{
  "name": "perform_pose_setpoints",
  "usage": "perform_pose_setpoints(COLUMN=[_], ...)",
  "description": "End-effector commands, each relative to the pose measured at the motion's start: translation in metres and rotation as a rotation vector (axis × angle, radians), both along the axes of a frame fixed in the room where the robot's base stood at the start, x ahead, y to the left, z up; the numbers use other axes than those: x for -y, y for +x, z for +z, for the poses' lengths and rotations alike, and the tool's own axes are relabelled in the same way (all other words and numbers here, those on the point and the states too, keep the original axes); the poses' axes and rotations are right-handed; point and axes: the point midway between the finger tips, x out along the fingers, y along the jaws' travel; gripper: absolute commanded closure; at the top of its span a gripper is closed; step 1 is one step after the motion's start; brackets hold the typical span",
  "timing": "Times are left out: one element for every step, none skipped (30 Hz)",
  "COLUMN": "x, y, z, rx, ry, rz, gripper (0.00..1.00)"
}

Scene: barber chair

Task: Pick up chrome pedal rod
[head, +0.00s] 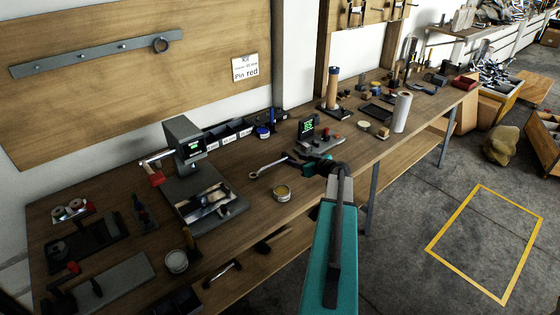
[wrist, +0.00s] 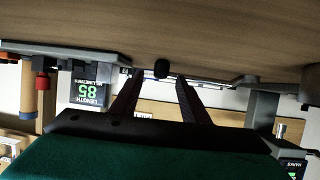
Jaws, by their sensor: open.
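A chrome rod with a ring at one end (head: 270,166), which looks like the pedal rod, lies on the wooden workbench (head: 235,222). My gripper (head: 293,158) is low over the bench at the rod's right end, its fingers pointing left. The wrist view is upside down, with the bench top above. There my gripper (wrist: 158,88) is open, and a small dark round thing (wrist: 161,68) shows between the fingertips, apart from both. A grey rod shape (wrist: 222,80) runs right from the fingers. I cannot tell whether the dark thing is its end.
A length gauge with a green display (head: 307,127) stands just behind my gripper; its upside-down display also shows in the wrist view (wrist: 90,93). A yellowish tin (head: 282,193) sits in front of the rod. A grey press-like device (head: 183,140) stands left. A white roll (head: 401,112) stands right.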

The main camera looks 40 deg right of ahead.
Motion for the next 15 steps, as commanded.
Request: perform_pose_setpoints(x=[0.0012, 0.0012, 0.0012, 0.0011, 0.001, 0.0009, 0.0008, 0.0008, 0.0006, 0.0006, 0.0005, 0.0005, 0.0005, 0.0004, 0.0004], y=[0.0054, 0.0072, 0.009, 0.01, 0.0107, 0.0113, 0.0115, 0.0115, 0.0114, 0.0114, 0.0113, 0.0113, 0.0114, 0.0114, 0.0114], z=[-0.0006, -0.0014, -0.0024, -0.003, -0.0036, -0.0041, -0.0044, -0.0047, -0.0048, -0.0048, -0.0049, -0.0049, -0.0048, -0.0048, -0.0048], rx=[0.0, 0.0, 0.0, 0.001, 0.001, 0.001, 0.001, 0.001, 0.001, 0.001, 0.001, 0.001, 0.001, 0.001, 0.001], ry=[0.0, 0.0, 0.002, 0.002, 0.001, 0.001, 0.001, 0.001, 0.001, 0.001, 0.001, 0.0, 0.0, 0.0, 0.0], rz=[0.001, 0.001, 0.001, 0.001, 0.001, 0.001, 0.001, 0.001, 0.001, 0.001, 0.001, 0.001, 0.001, 0.001, 0.001], gripper=[0.59, 0.59, 0.59, 0.59, 0.59, 0.59, 0.59, 0.59, 0.59, 0.59, 0.59, 0.59, 0.59, 0.59, 0.59])
